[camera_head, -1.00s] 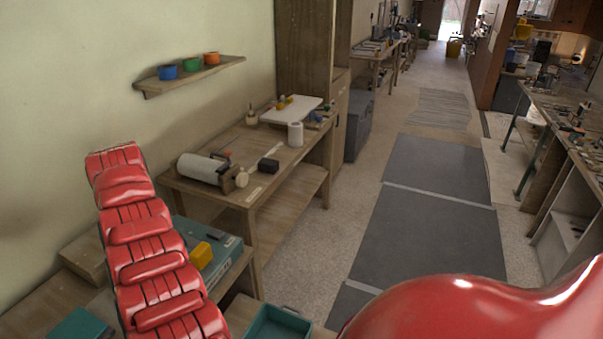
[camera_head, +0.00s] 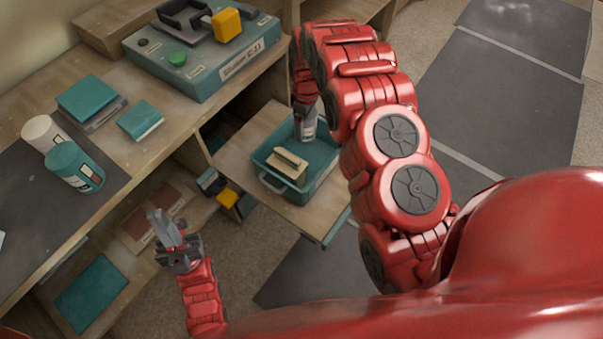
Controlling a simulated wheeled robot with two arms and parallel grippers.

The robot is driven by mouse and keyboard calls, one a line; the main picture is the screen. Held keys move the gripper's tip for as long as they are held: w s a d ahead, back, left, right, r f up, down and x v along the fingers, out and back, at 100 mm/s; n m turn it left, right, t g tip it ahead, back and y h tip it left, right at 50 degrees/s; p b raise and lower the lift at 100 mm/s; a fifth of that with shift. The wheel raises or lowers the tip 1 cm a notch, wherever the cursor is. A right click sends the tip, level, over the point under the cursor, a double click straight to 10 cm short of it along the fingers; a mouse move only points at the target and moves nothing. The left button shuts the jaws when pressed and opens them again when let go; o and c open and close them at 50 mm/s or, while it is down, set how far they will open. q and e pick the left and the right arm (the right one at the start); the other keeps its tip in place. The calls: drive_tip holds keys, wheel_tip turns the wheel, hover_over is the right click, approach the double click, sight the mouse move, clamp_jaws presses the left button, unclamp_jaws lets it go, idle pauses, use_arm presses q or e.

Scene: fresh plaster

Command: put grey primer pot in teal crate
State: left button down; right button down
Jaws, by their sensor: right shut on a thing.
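The teal crate (camera_head: 272,186) stands on the low wooden shelf in the middle of the view. A cream block-like item lies inside it. My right gripper (camera_head: 304,128) reaches down over the crate's far part, with my red arm arching above from the right. It is shut on a small greyish thing, apparently the grey primer pot, mostly hidden by the gripper; whether it touches the crate floor I cannot tell. My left gripper (camera_head: 168,228) is at the lower left, in front of the lower shelf, its fingers apart and empty.
On the bench at left are a white cylinder (camera_head: 43,131), a teal cylinder (camera_head: 73,166) and teal boxes (camera_head: 91,97). A teal case (camera_head: 205,66) with a yellow block is at the back. A teal folder (camera_head: 92,293) lies on the lower shelf. Grey floor mats are at right.

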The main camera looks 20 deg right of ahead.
drive_tip(key=shift+s+d+f, duration=0.1)
drive_tip(key=shift+s+f, duration=0.05)
drive_tip(key=shift+f, duration=0.45)
drive_tip(key=shift+s+d+f, duration=0.1)
drive_tip(key=shift+f, duration=0.45)
wheel_tip(320, 180, down, 6)
drive_tip(key=shift+r, duration=0.15)
drive_tip(key=shift+f+b, duration=0.4)
drive_tip(key=shift+f, duration=1.25)
drive_tip(key=shift+f, duration=0.15)
unclamp_jaws()
drive_tip(key=shift+r, duration=0.5)
wheel_tip(320, 180, up, 11)
drive_tip(key=shift+r+p, duration=0.1)
drive_tip(key=shift+p, duration=0.25)
